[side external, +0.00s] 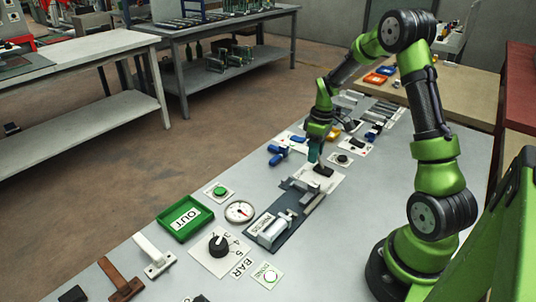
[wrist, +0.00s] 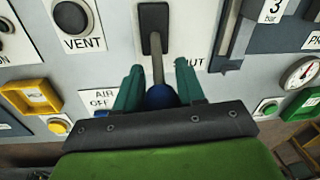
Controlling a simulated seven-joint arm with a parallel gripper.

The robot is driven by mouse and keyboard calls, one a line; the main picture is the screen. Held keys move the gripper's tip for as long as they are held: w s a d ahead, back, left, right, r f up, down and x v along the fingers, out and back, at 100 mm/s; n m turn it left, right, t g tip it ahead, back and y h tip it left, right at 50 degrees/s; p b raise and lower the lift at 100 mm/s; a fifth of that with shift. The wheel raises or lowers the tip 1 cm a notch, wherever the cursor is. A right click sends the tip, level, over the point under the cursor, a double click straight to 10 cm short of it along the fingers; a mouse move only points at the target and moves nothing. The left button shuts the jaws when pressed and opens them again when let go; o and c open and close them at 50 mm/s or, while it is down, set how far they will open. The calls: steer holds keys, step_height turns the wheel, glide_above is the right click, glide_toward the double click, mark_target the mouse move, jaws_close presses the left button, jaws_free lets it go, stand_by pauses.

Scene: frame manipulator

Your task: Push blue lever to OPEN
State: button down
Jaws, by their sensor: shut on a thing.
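The blue lever's round knob (wrist: 161,97) sits between the teal fingers of my gripper (wrist: 158,72) in the wrist view, and the fingers are shut on it. Its grey shaft runs up to a black slotted base (wrist: 154,28) on a white plate. Part of a label ending in "UT" (wrist: 189,64) shows beside the right finger. No OPEN label is readable. In the side view my gripper (side external: 314,152) points down over the plate, just behind the black base (side external: 323,170); the knob is hidden there by the fingers.
A grey slide fixture (side external: 272,229) stands nearer the camera, with a gauge (side external: 240,211), a green OUT tray (side external: 171,226) and a black dial (side external: 218,245). Blue-handled parts (side external: 278,155) lie left of my gripper. A VENT knob (wrist: 72,16) and a yellow-framed part (wrist: 37,97) are left of the lever.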

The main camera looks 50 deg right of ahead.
mark_target(319, 157)
steer(key=s+t, duration=0.1)
steer(key=t, duration=0.2)
steer(key=shift+s+d+r, duration=0.1)
steer(key=shift+s+r, duration=0.3)
steer(key=shift+s+r+t, duration=0.1)
steer(key=shift+s+t, duration=0.5)
steer(key=shift+t, duration=0.5)
steer(key=c, duration=0.8)
jaws_free()
steer(key=v, duration=1.7)
steer(key=shift+s, duration=0.1)
steer(key=shift+c, duration=0.3)
